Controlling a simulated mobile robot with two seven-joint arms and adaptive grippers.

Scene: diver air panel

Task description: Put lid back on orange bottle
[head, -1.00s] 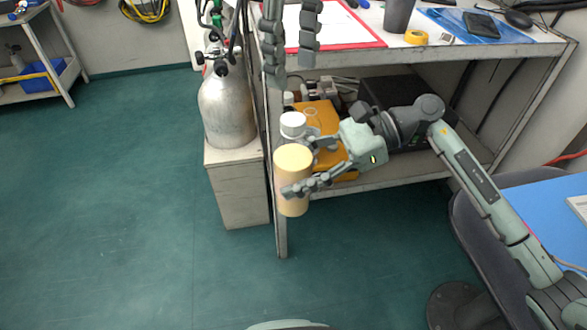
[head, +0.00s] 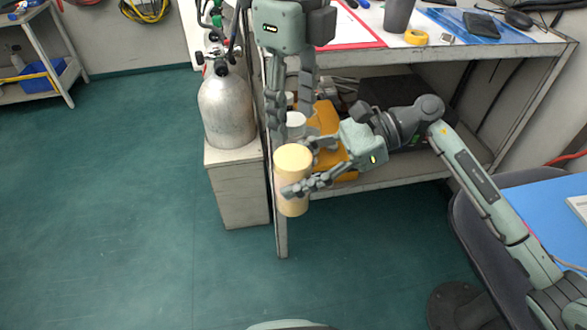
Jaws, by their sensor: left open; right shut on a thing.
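A pale orange cylindrical bottle (head: 292,187) stands upright in my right gripper (head: 302,168), in front of the shelf's left post and above the floor. Its flat top is pale yellow. The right fingers are shut around its side. A white round cap-like piece (head: 296,120) shows just behind and above the bottle's top; I cannot tell whether it is loose or sits on something. My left gripper (head: 291,127) points down from above, open, with one finger on each side of the white piece in the picture. I cannot tell whether it touches it.
A workbench (head: 480,57) with a lower shelf is behind the bottle. A yellow-orange case (head: 327,118) lies on that shelf. A silver gas cylinder (head: 226,112) stands on a box to the left. A dark chair (head: 490,240) is at the right. The floor at left is clear.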

